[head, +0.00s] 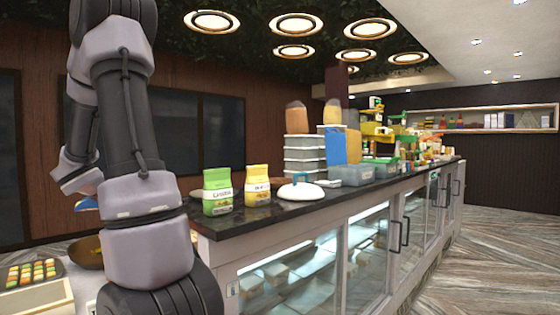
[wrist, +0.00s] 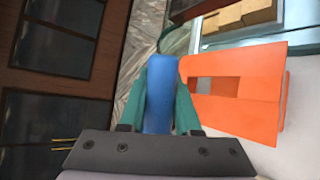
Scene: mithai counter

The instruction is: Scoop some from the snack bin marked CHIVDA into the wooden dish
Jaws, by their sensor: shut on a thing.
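My gripper (wrist: 160,92) has teal fingers closed on both sides of a blue handle-like piece (wrist: 160,95), probably a scoop's handle; its far end is not clear. In the head view a small blue piece (head: 86,203) shows at the lower left, beside my arm. A brown round bowl (head: 88,254), possibly the wooden dish, is partly hidden behind my arm below it. I cannot read a CHIVDA mark on any bin in either view.
An orange block-like piece with an opening (wrist: 236,92) is close right of my gripper. A tray of coloured sweets (head: 32,268) sits at the lower left. A green bag (head: 217,190), yellow bag (head: 257,186) and white lidded item (head: 300,191) stand on the dark counter.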

